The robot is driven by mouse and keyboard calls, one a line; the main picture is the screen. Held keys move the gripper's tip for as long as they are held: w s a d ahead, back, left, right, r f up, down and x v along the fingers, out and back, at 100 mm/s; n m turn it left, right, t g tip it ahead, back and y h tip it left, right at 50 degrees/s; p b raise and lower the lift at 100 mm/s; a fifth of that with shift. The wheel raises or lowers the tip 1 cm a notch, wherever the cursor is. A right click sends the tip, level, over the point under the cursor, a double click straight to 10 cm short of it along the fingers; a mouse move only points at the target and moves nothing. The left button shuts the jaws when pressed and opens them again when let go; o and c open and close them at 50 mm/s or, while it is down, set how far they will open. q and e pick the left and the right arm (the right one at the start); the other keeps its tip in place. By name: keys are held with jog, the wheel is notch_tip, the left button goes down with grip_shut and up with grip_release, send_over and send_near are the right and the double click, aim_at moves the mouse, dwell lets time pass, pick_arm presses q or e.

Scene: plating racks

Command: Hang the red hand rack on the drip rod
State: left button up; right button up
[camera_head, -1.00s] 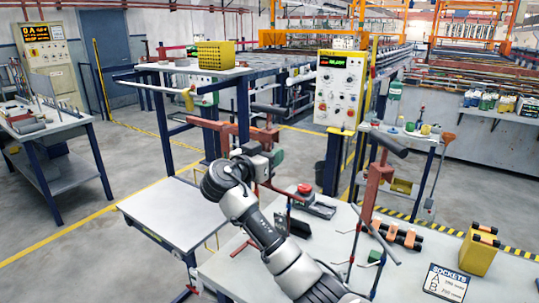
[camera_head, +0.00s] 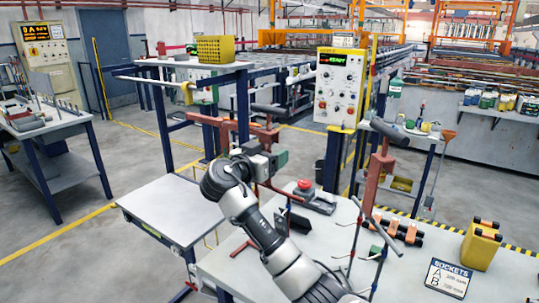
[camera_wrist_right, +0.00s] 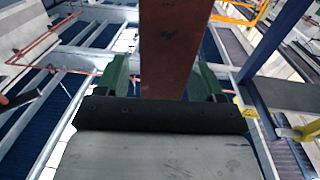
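The red hand rack (camera_head: 243,132) is a rust-red frame with a dark bar on top. My right gripper (camera_head: 268,157) is closed around its upright, holding it above the bench. In the right wrist view, the rack's flat red-brown bar (camera_wrist_right: 172,50) stands between the green fingers (camera_wrist_right: 160,85). The grey horizontal rod with a yellow part, seemingly the drip rod (camera_head: 150,80), is at the left, in front of the blue-legged stand. The rack appears to its right and apart from it; depth is hard to judge. My left gripper is not in view.
A second rust-red rack (camera_head: 376,178) stands on the near bench at right. A red button box (camera_head: 308,195), a yellow container (camera_head: 480,246) and a sockets sign (camera_head: 447,279) are on that bench. A low grey table (camera_head: 170,207) is at left. A control panel (camera_head: 340,88) stands behind.

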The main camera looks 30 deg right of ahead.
jog(key=shift+f, duration=0.2)
jog(key=shift+a, duration=0.2)
jog(key=b+v, duration=0.4)
jog(key=v, duration=0.5)
jog(key=s+a+f+n+t+y, duration=0.1)
jog(key=s+f+n+y, duration=0.35)
jog(key=f, duration=0.85)
jog(key=s+a+f+n+y, duration=0.1)
jog(key=s+f+n+y, duration=0.35)
jog(key=f, duration=0.85)
jog(key=s+a+f+n+g+y, duration=0.1)
jog(key=s+a+f+n+y, duration=0.2)
jog(key=s, duration=0.5)
jog(key=s+a+f+n+g+y, duration=0.1)
jog(key=s+f+n+y, duration=0.2)
jog(key=s, duration=0.5)
jog(key=s+a+f+n+g+y, duration=0.1)
jog(key=s+a+f+y, duration=0.15)
jog(key=s+f, duration=0.45)
notch_tip(320, 180, down, 23)
jog(key=s+g, duration=0.1)
jog(key=s, duration=0.1)
jog(key=s+d+f+g, duration=0.1)
jog(key=s+d+f, duration=0.1)
jog(key=s+f, duration=1.4)
jog(key=shift+s+d+n+g, duration=0.25)
jog(key=shift+d+n+g, duration=0.05)
jog(key=shift+d+n, duration=0.1)
